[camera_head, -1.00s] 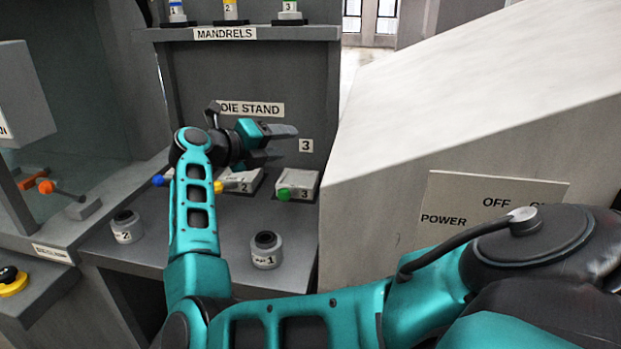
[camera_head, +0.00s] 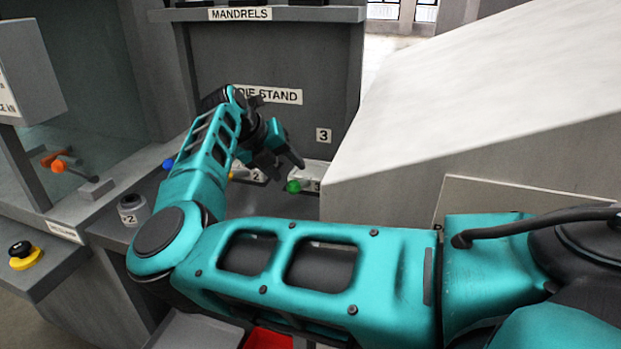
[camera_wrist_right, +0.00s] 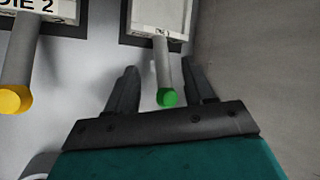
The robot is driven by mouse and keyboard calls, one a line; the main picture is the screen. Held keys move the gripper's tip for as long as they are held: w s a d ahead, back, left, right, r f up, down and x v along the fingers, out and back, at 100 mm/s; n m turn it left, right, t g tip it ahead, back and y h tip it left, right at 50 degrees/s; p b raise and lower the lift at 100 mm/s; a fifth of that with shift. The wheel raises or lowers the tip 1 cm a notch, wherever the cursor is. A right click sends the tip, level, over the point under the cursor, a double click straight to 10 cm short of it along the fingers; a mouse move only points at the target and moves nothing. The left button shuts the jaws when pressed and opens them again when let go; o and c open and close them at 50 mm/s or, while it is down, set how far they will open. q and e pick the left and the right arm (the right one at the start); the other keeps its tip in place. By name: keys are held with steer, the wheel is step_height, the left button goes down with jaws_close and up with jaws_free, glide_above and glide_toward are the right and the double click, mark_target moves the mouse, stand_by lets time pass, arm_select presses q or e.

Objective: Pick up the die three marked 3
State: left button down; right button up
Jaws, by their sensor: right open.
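The die 3 (camera_head: 318,170) sits on the die stand below the label "3", a pale block with a handle ending in a green tip (camera_head: 293,186). In the right wrist view its block (camera_wrist_right: 158,14) is at the top and its grey handle (camera_wrist_right: 163,60) points down to the green tip (camera_wrist_right: 167,97). My right gripper (camera_head: 283,162) is open and empty over the stand. In the wrist view its two fingers (camera_wrist_right: 161,78) lie on either side of the handle, apart from it. I cannot tell their height over it. My left gripper is not in view.
The die 2 (camera_head: 250,176), with a yellow handle tip (camera_wrist_right: 14,99), is left of die 3. A wall (camera_wrist_right: 260,70) stands close on the right. A cylinder marked 2 (camera_head: 133,210) stands at the left. A large sloped panel (camera_head: 470,100) fills the right.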

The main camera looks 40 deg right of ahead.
mark_target(300, 179)
steer(key=shift+x, duration=3.3)
steer(key=shift+s+a, duration=0.1)
steer(key=shift+c, duration=0.5)
jaws_close()
steer(key=shift+r, duration=0.2)
